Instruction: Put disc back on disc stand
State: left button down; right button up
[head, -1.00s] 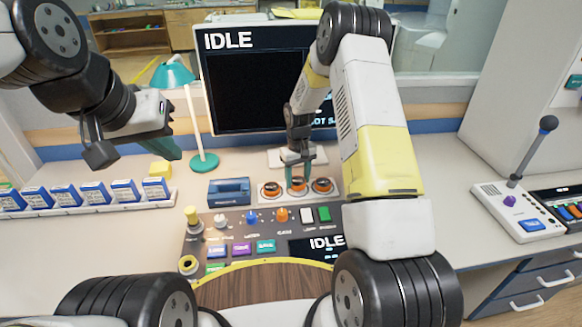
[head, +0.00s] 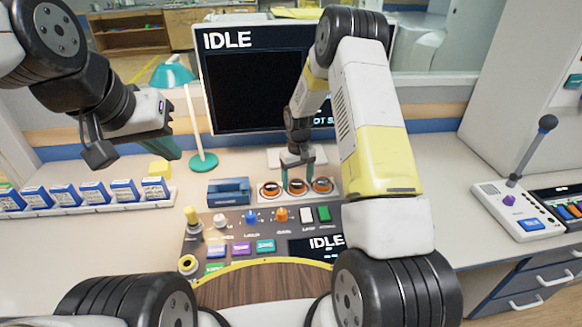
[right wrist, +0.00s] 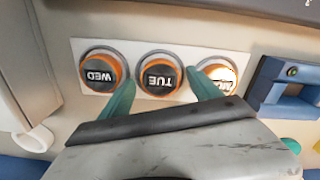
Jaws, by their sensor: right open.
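Three round black discs in orange rings sit in a row on a white plate (right wrist: 84,50). In the right wrist view they read WED (right wrist: 101,74), TUE (right wrist: 158,76) and a third disc (right wrist: 220,76) with a glare-washed label. My right gripper (head: 298,182) is open over the middle disc, one teal finger on each side of TUE; whether they touch it is unclear. My left gripper (head: 163,147) hangs in the air at the left, above the table; its jaw opening is not clear. I cannot tell which item is the disc stand.
A blue box-like holder (head: 228,191) stands left of the plate. A control panel (head: 222,268) with knobs and buttons lies in front. A monitor reading IDLE (head: 250,85) and a teal lamp (head: 204,163) stand behind. Blue-white boxes (head: 94,192) line the left. A joystick console (head: 510,213) is at right.

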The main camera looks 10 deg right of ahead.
notch_tip(320, 180, up, 12)
jog(key=f, duration=0.1)
notch_tip(320, 180, up, 8)
jog(key=t, duration=0.1)
send_over(297, 184)
jog(key=s, duration=0.3)
jog(key=s+d+r+m+t+y, duration=0.1)
jog(key=s+r+t, duration=0.1)
jog(key=s+r, duration=0.7)
jog(key=s+r+t, duration=0.1)
jog(key=s+r, duration=0.1)
jog(key=s, duration=0.4)
jog(key=s+r+m+t, duration=0.1)
jog(key=s+r, duration=0.2)
jog(key=s, duration=0.3)
jog(key=s+r+m+t+y, duration=0.1)
jog(key=s+r, duration=0.2)
jog(key=s, duration=0.4)
jog(key=shift+d, duration=0.15)
